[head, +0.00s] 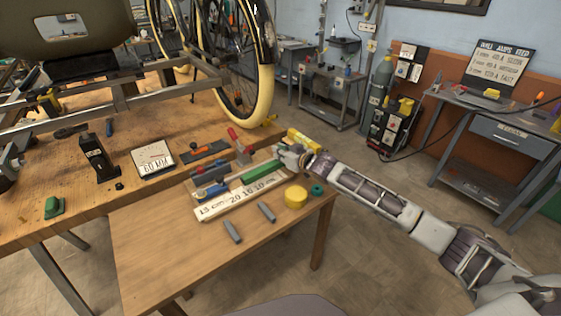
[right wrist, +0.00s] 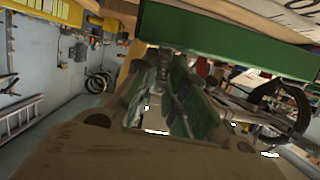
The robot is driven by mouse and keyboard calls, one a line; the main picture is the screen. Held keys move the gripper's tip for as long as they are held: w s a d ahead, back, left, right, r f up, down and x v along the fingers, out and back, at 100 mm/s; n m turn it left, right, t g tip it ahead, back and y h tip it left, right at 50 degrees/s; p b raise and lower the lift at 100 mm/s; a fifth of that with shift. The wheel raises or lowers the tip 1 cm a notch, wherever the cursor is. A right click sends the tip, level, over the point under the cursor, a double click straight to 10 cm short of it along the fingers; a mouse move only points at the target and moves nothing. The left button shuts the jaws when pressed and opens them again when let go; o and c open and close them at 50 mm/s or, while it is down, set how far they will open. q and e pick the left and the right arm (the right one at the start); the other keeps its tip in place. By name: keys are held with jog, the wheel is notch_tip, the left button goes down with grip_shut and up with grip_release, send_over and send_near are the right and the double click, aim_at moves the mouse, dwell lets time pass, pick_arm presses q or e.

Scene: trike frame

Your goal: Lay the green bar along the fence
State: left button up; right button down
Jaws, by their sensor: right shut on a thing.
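The green bar (head: 262,171) lies lengthwise over the wooden jig board, just behind a pale ruler strip (head: 242,196) marked in centimetres. It runs roughly parallel to that strip. My right gripper (head: 289,158) is shut on the bar's right end. In the right wrist view, the bar (right wrist: 225,40) crosses the top of the picture beyond the fingers. Which edge of the jig is the fence is not clear, nor whether the bar touches it. The gripper hides the bar's far right end. My left gripper is not in view.
A red-handled clamp (head: 239,146) stands behind the bar, and blue-handled tools (head: 211,181) lie at its left. The small table's front left (head: 160,240) is clear.

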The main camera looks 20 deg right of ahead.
jog(key=shift+f, duration=0.25)
jog(key=shift+f+b, duration=0.4)
jog(key=shift+f, duration=1.1)
jog(key=c, duration=1.5)
grip_release()
jog(key=shift+f, duration=0.1)
jog(key=shift+c, duration=0.2)
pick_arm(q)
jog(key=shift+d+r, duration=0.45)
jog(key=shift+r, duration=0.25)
pick_arm(e)
jog(key=shift+o, duration=0.4)
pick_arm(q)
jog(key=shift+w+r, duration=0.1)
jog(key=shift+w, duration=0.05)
